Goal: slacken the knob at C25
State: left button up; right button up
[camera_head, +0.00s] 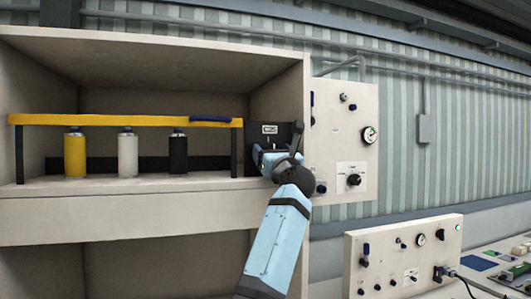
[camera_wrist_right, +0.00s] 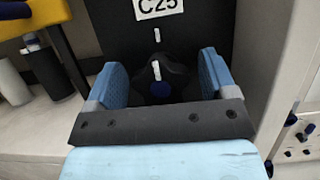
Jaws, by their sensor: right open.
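The C25 label (camera_head: 269,129) is on a dark panel (camera_wrist_right: 215,25) at the right end of the shelf. In the right wrist view the label (camera_wrist_right: 159,6) is at the top edge, above a black lobed knob (camera_wrist_right: 165,72) with a white mark and a blue centre. A white tick is on the panel above it. My right gripper (camera_wrist_right: 160,66) is open, with one blue finger on each side of the knob and dark gaps between. In the head view my right gripper (camera_head: 268,156) is in front of the panel and hides the knob. My left gripper is out of view.
Yellow (camera_head: 75,154), white (camera_head: 128,154) and black (camera_head: 178,154) canisters stand left under a yellow bar (camera_head: 120,120). A blue-handled item (camera_head: 211,119) is on the bar. The shelf's side wall and a gauge panel (camera_head: 335,155) are close on the right.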

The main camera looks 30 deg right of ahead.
jog(key=shift+r, duration=0.2)
jog(key=shift+s+r, duration=0.1)
jog(key=shift+s, duration=0.15)
jog(key=c, duration=0.9)
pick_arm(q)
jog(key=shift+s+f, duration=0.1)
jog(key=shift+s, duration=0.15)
